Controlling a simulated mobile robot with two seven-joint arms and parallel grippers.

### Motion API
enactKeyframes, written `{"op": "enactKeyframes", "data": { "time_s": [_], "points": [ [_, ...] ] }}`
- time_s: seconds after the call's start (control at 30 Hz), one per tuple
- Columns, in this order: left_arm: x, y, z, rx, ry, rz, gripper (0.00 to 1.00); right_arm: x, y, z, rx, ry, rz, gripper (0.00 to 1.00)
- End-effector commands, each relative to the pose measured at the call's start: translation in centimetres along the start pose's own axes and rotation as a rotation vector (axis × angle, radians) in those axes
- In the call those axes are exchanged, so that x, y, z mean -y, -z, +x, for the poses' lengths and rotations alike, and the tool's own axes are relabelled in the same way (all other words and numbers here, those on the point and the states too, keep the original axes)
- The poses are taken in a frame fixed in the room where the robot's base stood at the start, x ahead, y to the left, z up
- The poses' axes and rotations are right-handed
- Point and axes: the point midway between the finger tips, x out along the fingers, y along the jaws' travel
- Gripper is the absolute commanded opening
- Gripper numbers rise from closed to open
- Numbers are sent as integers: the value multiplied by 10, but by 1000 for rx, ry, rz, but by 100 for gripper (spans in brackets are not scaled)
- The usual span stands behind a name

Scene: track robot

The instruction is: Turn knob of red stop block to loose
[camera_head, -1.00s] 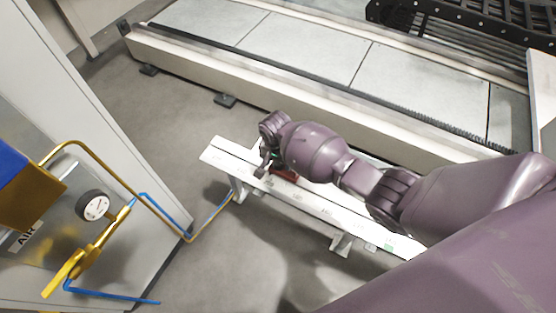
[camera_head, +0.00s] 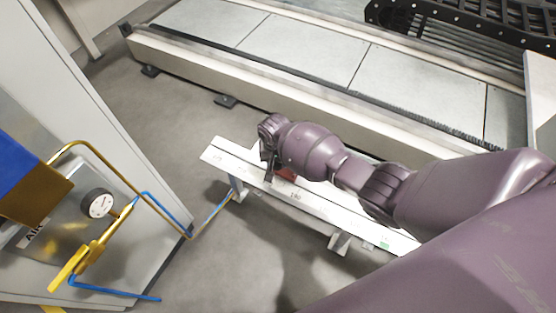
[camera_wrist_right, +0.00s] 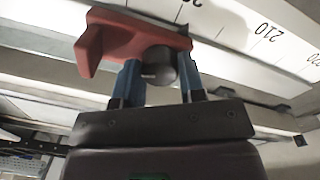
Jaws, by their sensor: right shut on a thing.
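The red stop block (camera_wrist_right: 112,40) sits on the white scale rail (camera_wrist_right: 240,35) in the right wrist view. Its dark round knob (camera_wrist_right: 158,66) faces my right gripper (camera_wrist_right: 160,75). The two blue fingers stand on either side of the knob, and the gripper is shut on it. In the head view, only a small part of the red stop block (camera_head: 287,174) shows beside my right wrist. There the right gripper (camera_head: 268,172) is at the rail (camera_head: 215,152), and the knob is hidden. My left gripper is not in view.
A grey cabinet at left carries a pressure gauge (camera_head: 98,205), a yellow valve handle (camera_head: 75,265) and blue and yellow pipes. Behind the rail runs a long cream beam (camera_head: 200,78) with grey panels. The floor (camera_head: 245,265) in front of the rail is clear.

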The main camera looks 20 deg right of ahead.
Motion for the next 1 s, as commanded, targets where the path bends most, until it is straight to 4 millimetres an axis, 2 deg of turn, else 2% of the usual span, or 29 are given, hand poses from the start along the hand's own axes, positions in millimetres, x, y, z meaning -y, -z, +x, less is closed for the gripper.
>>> {"op": "enactKeyframes", "data": {
  "time_s": [1.0],
  "points": [
    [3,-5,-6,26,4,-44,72,-2,-2,2,-43,-1,-964,13]
  ]
}}
